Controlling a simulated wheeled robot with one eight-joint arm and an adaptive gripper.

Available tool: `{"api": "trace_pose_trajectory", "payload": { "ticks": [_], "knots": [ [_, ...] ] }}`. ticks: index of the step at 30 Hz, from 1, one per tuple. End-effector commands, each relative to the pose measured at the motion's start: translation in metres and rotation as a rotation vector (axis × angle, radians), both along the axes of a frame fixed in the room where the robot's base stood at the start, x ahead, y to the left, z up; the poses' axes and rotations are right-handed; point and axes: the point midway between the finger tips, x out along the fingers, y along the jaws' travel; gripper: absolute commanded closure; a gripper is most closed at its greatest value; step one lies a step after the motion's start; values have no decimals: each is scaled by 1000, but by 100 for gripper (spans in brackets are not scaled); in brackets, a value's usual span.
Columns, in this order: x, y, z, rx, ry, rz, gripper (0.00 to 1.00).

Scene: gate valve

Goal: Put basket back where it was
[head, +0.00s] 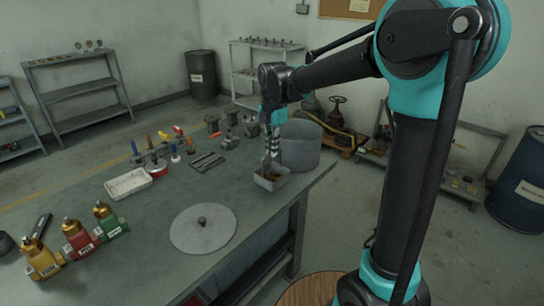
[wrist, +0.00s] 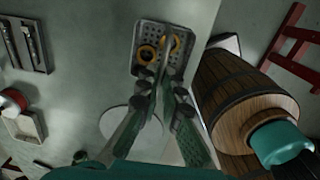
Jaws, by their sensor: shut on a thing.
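A small grey basket (head: 271,179) is at the right edge of the workbench, in front of a grey round tub (head: 305,146). In the wrist view the basket (wrist: 140,66) has a perforated floor, with two brass-coloured rings (wrist: 147,52) inside. My gripper (head: 271,153) points down over the basket. In the wrist view its fingers (wrist: 163,72) are closed together at the basket's near wall, gripping it. The fingers hide part of that wall. I cannot tell whether the basket touches the bench or hangs just above it.
A round grey lid with a knob (head: 203,229) lies on the bench nearer the front. A white tray (head: 128,183), several coloured tools and three valves, one of them green (head: 108,220), stand to the left. Bare bench top lies between the lid and the tray.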

Motion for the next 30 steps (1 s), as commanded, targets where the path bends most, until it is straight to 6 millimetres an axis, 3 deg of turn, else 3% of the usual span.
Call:
{"api": "trace_pose_trajectory", "payload": {
  "ticks": [6, 17, 18, 23, 30],
  "knots": [
    [0, 0, -29, 0, 0, 0, 100],
    [0, 0, -33, 0, 0, 0, 100],
    [0, 0, -33, 0, 0, 0, 92],
    [0, 0, -33, 0, 0, 0, 74],
    [0, 0, -33, 0, 0, 0, 74]
  ]
}}
